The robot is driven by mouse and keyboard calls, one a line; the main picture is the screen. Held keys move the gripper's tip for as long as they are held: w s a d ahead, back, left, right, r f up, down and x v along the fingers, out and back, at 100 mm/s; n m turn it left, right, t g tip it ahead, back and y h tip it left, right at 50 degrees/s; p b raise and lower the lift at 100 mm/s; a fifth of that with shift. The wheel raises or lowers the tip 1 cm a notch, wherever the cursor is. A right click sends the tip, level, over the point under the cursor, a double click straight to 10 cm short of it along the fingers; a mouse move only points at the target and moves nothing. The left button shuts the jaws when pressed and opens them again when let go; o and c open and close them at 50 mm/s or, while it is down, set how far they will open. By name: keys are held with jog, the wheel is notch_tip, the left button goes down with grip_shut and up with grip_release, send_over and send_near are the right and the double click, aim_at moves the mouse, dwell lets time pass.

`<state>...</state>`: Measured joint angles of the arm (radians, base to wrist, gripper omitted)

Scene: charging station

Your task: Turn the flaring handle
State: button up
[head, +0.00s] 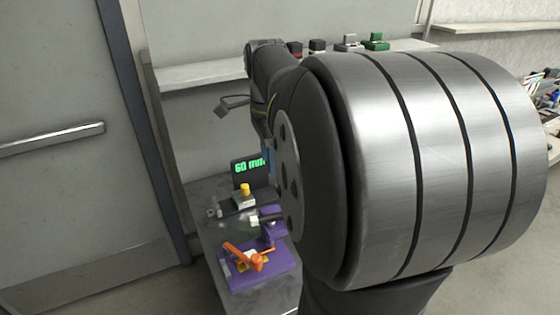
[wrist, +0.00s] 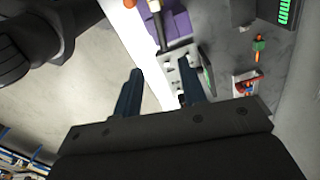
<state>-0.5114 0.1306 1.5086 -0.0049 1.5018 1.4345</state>
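An orange handle (head: 243,254) sits on a purple base (head: 275,272) on the bench in the head view, low and left of my arm. In the wrist view, part of a purple base (wrist: 176,25) shows at the top edge, with a dark rod and orange tips (wrist: 157,5) cut off by the frame. My gripper (wrist: 160,85) has its two dark blue fingers spread apart, with nothing held between them. A grey metal block with holes lies just beyond the right finger. My arm hides most of the gripper in the head view.
A display reading about 60 mm (head: 249,170) and a yellow-topped device (head: 245,195) stand behind the purple base. The grey bench (head: 217,235) is narrow. A door (head: 70,140) is at left, and a shelf (head: 200,75) with small devices is behind.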

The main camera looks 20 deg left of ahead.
aim_at(271, 215)
jog(key=s+a+f+n+t+h, duration=0.1)
jog(key=s+a+n+h, duration=0.15)
jog(key=n, duration=1.55)
jog(key=s+a+n+t+h, duration=0.1)
jog(key=s+a+n+t, duration=0.15)
jog(key=n, duration=1.45)
jog(key=shift+n+g, duration=0.3)
jog(key=shift+g, duration=0.15)
jog(key=x, duration=1.7)
jog(key=shift+w+a+f, duration=0.25)
jog(key=shift+w+f, duration=0.05)
jog(key=shift+w, duration=0.15)
jog(key=shift+c, duration=0.5)
grip_shut()
